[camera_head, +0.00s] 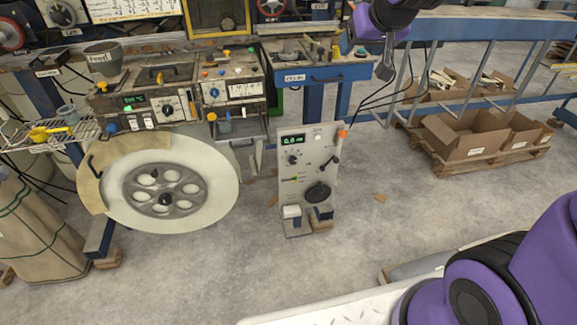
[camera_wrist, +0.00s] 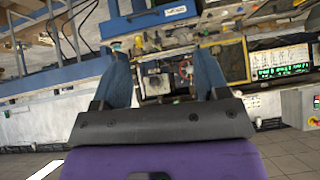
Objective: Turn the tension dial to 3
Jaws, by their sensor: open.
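A grey upright control panel (camera_head: 312,165) stands on the floor at the middle in the head view. It has a green display (camera_head: 292,141), a small black knob (camera_head: 293,160), a black lever (camera_head: 329,161) and a large dark round knob (camera_head: 317,193). The machine at left carries another dial (camera_head: 167,108) beside a green display, and a white box with a knob (camera_head: 214,92). The labels are too small to tell which dial sets tension. My gripper (camera_head: 385,70) is at the upper right, well away from these dials. In the wrist view my gripper (camera_wrist: 160,78) is open and empty.
A large white reel (camera_head: 200,180) stands below the machine at left. A blue table (camera_head: 335,75) is behind the panel. Cardboard boxes (camera_head: 465,135) sit on a pallet at right. Black cables hang between the table and boxes. The floor right of the panel is mostly clear.

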